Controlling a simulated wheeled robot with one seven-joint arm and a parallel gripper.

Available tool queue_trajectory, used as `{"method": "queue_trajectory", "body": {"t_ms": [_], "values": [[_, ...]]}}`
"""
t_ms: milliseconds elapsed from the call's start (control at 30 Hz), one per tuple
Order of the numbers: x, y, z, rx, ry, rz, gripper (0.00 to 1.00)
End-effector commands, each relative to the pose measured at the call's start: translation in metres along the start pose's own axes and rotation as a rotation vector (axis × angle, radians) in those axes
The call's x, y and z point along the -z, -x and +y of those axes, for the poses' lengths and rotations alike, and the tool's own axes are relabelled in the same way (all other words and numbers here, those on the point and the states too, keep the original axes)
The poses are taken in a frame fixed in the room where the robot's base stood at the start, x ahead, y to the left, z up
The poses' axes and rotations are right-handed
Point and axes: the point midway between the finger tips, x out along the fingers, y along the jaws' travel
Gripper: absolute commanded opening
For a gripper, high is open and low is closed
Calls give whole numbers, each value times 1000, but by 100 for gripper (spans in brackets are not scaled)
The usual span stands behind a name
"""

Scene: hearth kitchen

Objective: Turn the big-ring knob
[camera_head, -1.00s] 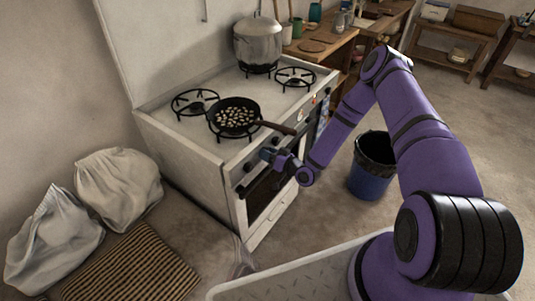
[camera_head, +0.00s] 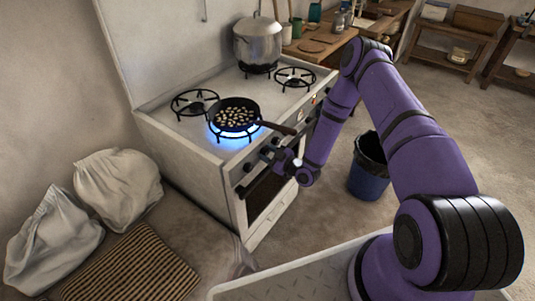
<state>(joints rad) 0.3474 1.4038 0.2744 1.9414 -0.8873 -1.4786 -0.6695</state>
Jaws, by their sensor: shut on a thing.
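The white stove (camera_head: 185,150) has a row of dark knobs along its front panel. My gripper (camera_head: 270,153) is at this panel, shut on the big-ring knob, which is mostly hidden by the fingers. A blue flame (camera_head: 232,135) burns on the front burner under the black frying pan (camera_head: 236,114). The pan holds several small pale pieces, and its handle (camera_head: 278,127) points right, over the stove's front edge above my gripper.
A dark oven handle bar (camera_head: 252,187) runs below the knobs. A large lidded pot (camera_head: 257,42) stands on a back burner. Two other burners (camera_head: 194,102) are bare. A blue bin (camera_head: 367,172) stands right of the stove, and pale sacks (camera_head: 118,188) lie at left.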

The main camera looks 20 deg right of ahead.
Motion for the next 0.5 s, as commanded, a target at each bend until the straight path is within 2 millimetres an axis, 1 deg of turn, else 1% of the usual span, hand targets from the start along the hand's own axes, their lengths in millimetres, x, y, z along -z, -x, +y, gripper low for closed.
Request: {"method": "queue_trajectory", "body": {"t_ms": [200,500], "values": [[0,1,0,1,67,-2,17],[-1,1,0,0,89,-2,17]]}}
